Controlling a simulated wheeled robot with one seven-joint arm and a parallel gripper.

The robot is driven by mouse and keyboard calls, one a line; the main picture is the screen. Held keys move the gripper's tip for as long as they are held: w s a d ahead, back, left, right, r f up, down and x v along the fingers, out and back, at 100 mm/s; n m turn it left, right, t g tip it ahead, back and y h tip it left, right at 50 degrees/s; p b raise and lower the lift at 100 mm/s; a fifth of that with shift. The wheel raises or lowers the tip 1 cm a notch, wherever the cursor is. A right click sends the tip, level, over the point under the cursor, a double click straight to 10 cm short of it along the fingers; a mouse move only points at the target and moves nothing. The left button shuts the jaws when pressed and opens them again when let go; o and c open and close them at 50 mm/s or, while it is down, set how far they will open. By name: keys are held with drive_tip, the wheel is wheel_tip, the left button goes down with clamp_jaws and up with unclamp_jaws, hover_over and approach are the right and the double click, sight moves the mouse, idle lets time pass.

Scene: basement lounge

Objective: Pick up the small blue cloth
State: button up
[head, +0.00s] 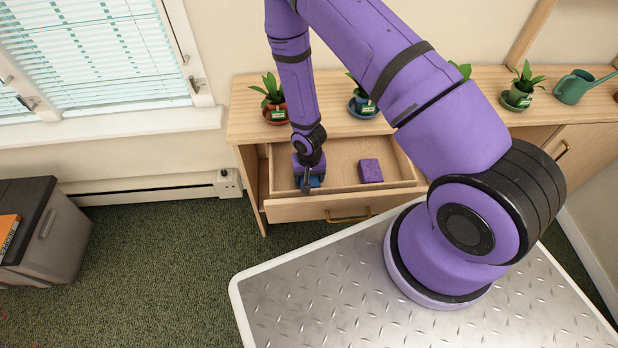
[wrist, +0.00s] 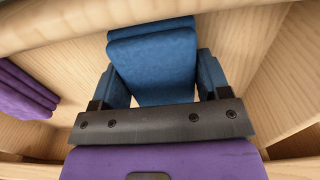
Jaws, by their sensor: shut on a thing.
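The small blue cloth (wrist: 153,68) is folded and lies inside the open drawer, between the two fingers of my gripper (wrist: 155,88) in the wrist view. My gripper is shut on it, with a finger pressed at each side. In the head view my gripper (head: 308,180) reaches down into the left part of the drawer (head: 336,207). Only a little of the blue cloth (head: 314,181) shows there, as my gripper hides most of it.
A folded purple cloth (head: 370,171) lies in the drawer to the right. Potted plants (head: 273,98) and a green watering can (head: 574,88) stand on the wooden cabinet top (head: 318,117). A grey bin (head: 48,235) is at the far left. The carpet (head: 160,270) between is clear.

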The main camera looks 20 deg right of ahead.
drive_tip(key=shift+r, duration=0.15)
wheel_tip(320, 180, up, 10)
drive_tip(key=shift+f, duration=0.1)
idle(0.5)
